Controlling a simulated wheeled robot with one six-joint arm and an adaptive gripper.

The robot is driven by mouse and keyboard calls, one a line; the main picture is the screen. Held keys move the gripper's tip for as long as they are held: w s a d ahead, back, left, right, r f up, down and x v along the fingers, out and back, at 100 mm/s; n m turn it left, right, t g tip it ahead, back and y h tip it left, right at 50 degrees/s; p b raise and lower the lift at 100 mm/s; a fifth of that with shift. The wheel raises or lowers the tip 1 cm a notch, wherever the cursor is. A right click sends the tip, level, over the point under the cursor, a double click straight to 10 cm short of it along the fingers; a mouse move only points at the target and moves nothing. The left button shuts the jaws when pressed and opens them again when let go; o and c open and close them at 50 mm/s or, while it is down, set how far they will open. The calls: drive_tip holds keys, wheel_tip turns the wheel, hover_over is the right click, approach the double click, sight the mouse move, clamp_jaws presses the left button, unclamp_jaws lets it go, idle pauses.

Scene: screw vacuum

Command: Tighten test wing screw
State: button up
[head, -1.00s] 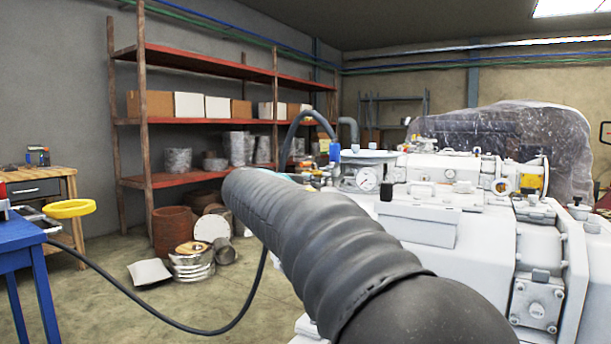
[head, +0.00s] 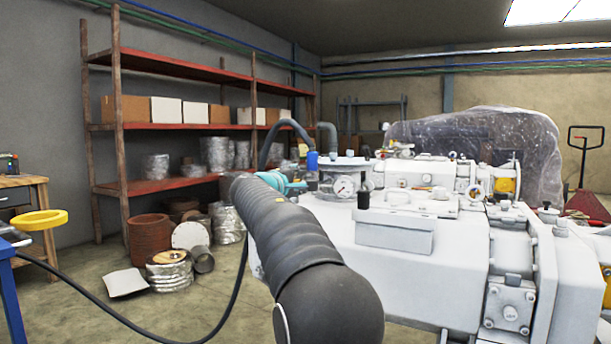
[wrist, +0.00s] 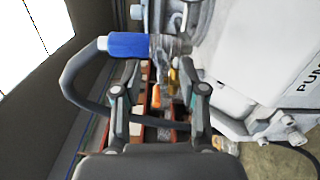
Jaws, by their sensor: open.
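In the wrist view my gripper (wrist: 161,78) is open, its two fingers apart with nothing held. A small brass-coloured part (wrist: 174,82) shows between the fingers, beside the pump; it may be the wing screw, but it is too small to tell. A blue hose fitting (wrist: 128,45) lies just beyond the left finger. The fitting also shows in the head view (head: 312,161), by the round gauge (head: 344,187) on the white pump (head: 455,262). In the head view my sleeved arm points toward that fitting and hides most of the gripper; a teal part shows at its end.
A dark hose (wrist: 75,75) curves from the blue fitting around the left finger's outer side. Red shelves (head: 190,127) with boxes stand behind. Drums and wrapped items (head: 168,265) lie on the floor at left. A yellow ring (head: 40,220) is at far left.

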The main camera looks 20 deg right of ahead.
sight(306, 178)
drive_tip(key=shift+x, duration=1.55)
drive_tip(key=shift+a, duration=0.1)
clamp_jaws()
drive_tip(key=shift+f+m, duration=0.1)
drive_tip(key=shift+m, duration=0.2)
drive_tip(key=shift+b, duration=0.55)
drive_tip(key=shift+f+m+b, duration=0.15)
drive_tip(key=shift+m+b, duration=1)
drive_tip(key=shift+m, duration=0.05)
drive_tip(key=shift+m+b, duration=1.5)
drive_tip(key=shift+m, duration=0.5)
